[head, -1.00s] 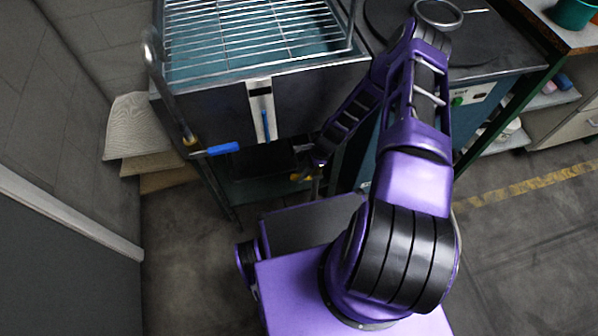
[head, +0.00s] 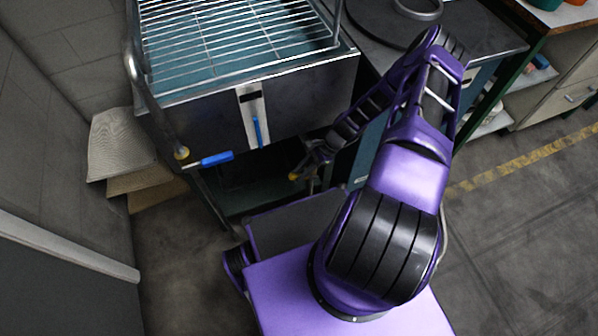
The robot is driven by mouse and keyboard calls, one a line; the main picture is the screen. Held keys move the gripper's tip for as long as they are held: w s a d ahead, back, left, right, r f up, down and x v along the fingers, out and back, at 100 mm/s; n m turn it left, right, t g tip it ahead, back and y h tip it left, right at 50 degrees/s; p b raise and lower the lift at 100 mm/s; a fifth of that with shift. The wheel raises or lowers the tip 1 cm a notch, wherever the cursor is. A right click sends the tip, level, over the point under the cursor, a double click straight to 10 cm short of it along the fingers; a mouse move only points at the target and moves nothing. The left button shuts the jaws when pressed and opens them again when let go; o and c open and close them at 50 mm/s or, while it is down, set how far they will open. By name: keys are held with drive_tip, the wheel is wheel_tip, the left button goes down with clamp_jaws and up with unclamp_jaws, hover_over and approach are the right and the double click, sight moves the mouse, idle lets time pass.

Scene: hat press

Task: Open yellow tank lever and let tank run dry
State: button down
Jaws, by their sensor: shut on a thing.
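The steel tank (head: 310,98) with a wire rack over teal water stands at the upper left. The yellow lever (head: 294,177) shows as a small yellow piece below the tank's front right. My gripper (head: 305,170) reaches in from the right, under the tank's edge, and is shut on the yellow lever. Its fingertips are small and dark, and most of the lever is hidden by them. I cannot see the outlet or any flow of water.
A dark round plate (head: 400,25) lies on the machine at right. Stacked boards (head: 125,150) lean at left. The right floor is clear.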

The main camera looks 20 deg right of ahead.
drive_tip(key=c, duration=0.7)
unclamp_jaws()
drive_tip(key=shift+r, duration=0.1)
wheel_tip(320, 180, up, 10)
drive_tip(key=shift+f+p, duration=0.1)
drive_tip(key=shift+p, duration=0.95)
